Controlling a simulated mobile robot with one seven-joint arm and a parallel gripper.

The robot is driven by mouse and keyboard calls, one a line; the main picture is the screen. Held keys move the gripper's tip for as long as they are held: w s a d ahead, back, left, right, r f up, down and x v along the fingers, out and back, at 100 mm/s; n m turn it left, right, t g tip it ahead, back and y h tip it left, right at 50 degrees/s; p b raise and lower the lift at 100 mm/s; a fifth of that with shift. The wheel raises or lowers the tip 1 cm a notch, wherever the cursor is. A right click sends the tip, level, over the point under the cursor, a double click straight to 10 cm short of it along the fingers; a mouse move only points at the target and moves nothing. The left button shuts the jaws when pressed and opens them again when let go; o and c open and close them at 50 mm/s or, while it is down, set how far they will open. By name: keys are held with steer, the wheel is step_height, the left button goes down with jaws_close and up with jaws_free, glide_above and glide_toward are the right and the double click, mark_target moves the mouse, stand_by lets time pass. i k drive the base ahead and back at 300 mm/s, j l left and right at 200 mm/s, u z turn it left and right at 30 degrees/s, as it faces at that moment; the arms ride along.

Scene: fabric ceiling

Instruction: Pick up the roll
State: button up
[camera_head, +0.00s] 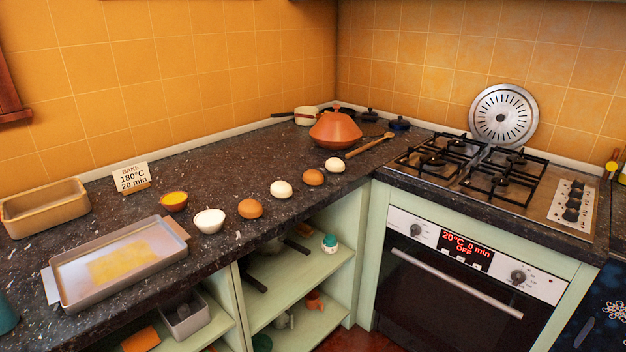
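The dark speckled counter (220,160) also holds a white bowl (209,221), an orange bowl (174,201), a metal tray (176,232), a loaf pan (46,226), a bake card (131,179), a terracotta pot (335,132) and a wooden spoon (368,146). A gas hob (538,190) sits right.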

mark_target(334, 166)
steer(key=i+l, duration=0.25)
steer(key=i, duration=0.3)
steer(key=i+l+z, duration=0.15)
steer(key=i, duration=0.35)
steer(key=i+l, duration=0.25)
steer(key=i, duration=0.3)
steer(key=i+l+z, duration=0.15)
steer(key=i, duration=0.4)
